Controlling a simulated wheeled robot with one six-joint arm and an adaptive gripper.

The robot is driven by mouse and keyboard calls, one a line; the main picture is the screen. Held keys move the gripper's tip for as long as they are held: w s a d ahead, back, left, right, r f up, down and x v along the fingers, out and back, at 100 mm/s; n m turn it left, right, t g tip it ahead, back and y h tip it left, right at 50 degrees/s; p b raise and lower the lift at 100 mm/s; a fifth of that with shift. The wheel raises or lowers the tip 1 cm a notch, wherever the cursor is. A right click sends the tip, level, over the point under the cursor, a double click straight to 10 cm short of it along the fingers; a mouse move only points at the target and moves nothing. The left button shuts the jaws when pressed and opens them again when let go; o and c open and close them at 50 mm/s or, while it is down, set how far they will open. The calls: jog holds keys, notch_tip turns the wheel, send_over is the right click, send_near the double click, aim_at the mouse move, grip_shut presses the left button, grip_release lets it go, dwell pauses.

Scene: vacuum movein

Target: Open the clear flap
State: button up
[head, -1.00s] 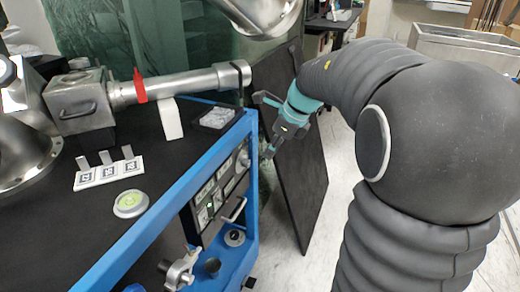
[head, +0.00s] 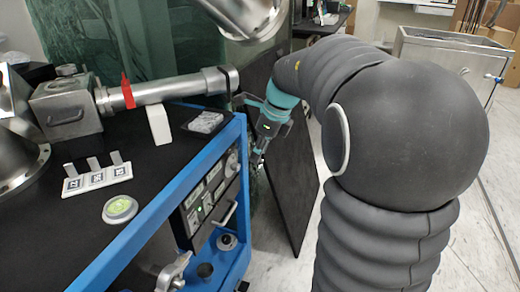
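My gripper (head: 258,158), below the teal wrist, points down beside the right end of the control panel (head: 212,198) under the blue frame. Its fingertips are small and dark here, and I cannot tell whether they are open or shut. The panel carries labels, a green light, a round dial (head: 232,163) close to the gripper and a metal handle (head: 227,214). I cannot make out the clear flap against the panel. I cannot tell whether the gripper touches anything.
The blue frame (head: 150,222) edges the black tabletop. A metal tube with a red clamp (head: 127,91), a white tag block (head: 97,178) and a round green-topped button (head: 120,209) are on the table. A black board (head: 296,195) leans close behind the gripper.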

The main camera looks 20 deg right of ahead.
jog(key=v, duration=1.2)
dwell(0.4)
